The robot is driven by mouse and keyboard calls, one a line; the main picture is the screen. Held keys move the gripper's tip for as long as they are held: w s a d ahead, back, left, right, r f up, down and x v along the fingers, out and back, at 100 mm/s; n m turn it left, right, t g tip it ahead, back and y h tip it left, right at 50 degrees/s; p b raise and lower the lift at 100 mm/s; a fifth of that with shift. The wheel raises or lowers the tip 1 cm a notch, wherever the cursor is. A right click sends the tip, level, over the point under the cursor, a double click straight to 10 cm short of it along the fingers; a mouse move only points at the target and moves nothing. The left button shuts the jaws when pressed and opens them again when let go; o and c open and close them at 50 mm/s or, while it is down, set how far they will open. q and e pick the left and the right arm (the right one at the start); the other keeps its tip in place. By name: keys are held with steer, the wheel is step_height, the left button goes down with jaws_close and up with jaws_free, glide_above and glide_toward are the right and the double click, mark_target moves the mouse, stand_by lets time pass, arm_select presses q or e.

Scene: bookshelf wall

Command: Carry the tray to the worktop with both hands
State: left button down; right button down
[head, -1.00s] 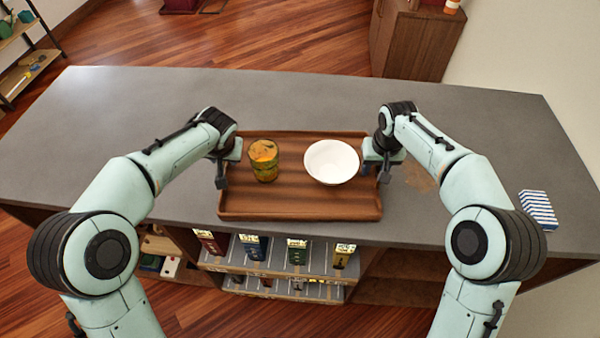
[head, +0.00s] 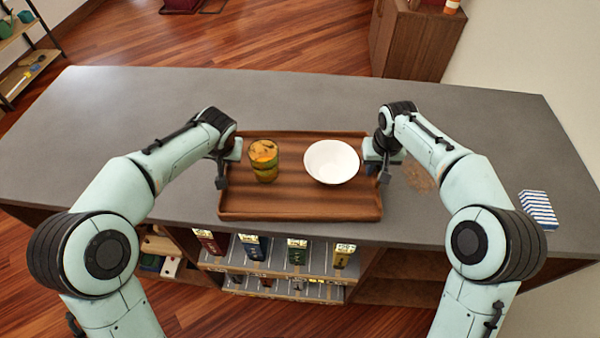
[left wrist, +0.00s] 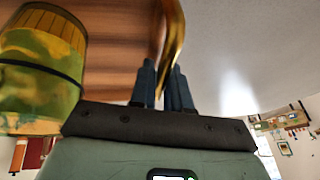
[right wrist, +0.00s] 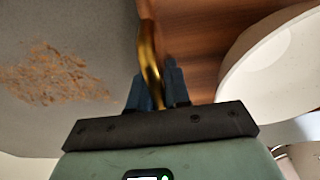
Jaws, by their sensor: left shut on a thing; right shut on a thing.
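The wooden tray (head: 300,207) is over the grey worktop (head: 300,95), close to its front edge; I cannot tell whether it touches the surface. A patterned orange and green cup (head: 264,160) and a white bowl (head: 331,162) stand upright on it. My left gripper (head: 222,172) is shut on the tray's left side; in the left wrist view its fingers (left wrist: 163,85) close around a golden handle (left wrist: 174,40). My right gripper (head: 382,168) is shut on the tray's right side, its fingers (right wrist: 157,88) around another golden handle (right wrist: 149,50).
A blue and white striped item (head: 538,210) lies at the worktop's right end. A brownish patch (head: 418,177) marks the surface right of the tray. The worktop's left and back are clear.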

arm_select(q)
steer(key=shift+w+r, duration=0.1)
steer(key=shift+r, duration=0.05)
arm_select(e)
steer(key=shift+w+r, duration=0.15)
steer(key=shift+r, duration=0.1)
stand_by(0.5)
